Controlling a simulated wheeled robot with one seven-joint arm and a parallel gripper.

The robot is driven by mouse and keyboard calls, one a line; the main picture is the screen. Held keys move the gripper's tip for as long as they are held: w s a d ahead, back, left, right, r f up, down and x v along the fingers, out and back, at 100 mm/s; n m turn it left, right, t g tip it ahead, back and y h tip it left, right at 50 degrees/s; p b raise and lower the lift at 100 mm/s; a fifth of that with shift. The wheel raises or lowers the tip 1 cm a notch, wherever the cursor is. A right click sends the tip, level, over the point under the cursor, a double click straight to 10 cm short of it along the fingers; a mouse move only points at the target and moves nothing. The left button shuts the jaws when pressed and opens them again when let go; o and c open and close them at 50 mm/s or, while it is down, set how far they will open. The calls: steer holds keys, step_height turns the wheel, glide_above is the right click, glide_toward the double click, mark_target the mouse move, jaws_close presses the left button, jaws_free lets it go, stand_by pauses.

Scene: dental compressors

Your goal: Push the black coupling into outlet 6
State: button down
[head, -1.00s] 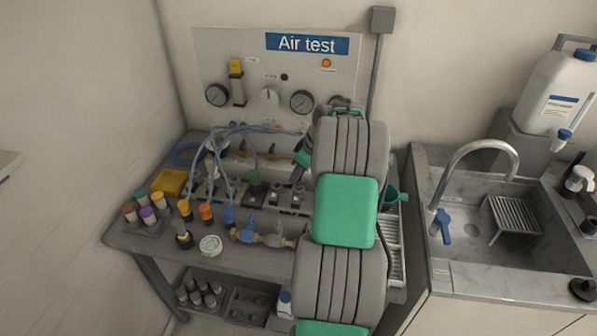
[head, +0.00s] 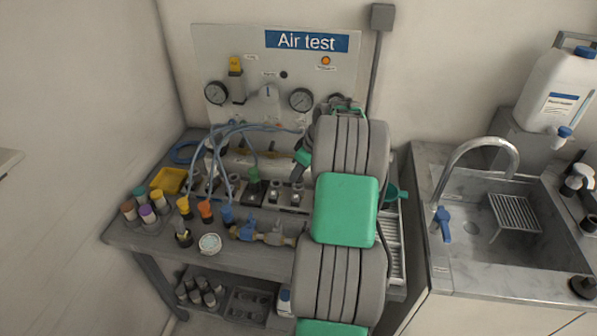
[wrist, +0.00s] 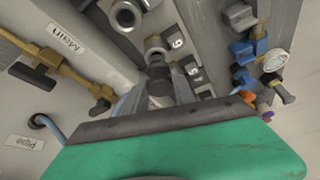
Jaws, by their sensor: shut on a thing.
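My gripper (wrist: 158,100) shows in the wrist view as a wide green part with a dark edge, its jaws closed around a dark cylindrical piece, which appears to be the black coupling (wrist: 158,82). The coupling points toward a grey ring-shaped outlet (wrist: 155,47) beside a small number label (wrist: 178,43) that looks like 6. The coupling's front end is close to that outlet; I cannot tell whether it is seated. In the head view my arm hides the coupling and most of the gripper.
The bench (head: 135,238) carries a row of outlets (head: 275,190), blue hoses (head: 222,150), coloured-cap fittings (head: 205,210) and a blue-handled valve (head: 245,229). A brass pipe marked Main (wrist: 62,70) runs beside the gripper. A sink (head: 475,255) stands to the right.

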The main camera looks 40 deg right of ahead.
steer(key=shift+f+b, duration=0.9)
steer(key=shift+f, duration=0.35)
steer(key=c, duration=0.9)
jaws_free()
steer(key=shift+c, duration=0.2)
steer(key=shift+r, duration=0.1)
steer(key=a+v, duration=0.1)
steer(key=v, duration=0.6)
steer(key=shift+s+d+r, duration=0.2)
steer(key=shift+d+r, duration=0.15)
steer(key=shift+d, duration=0.2)
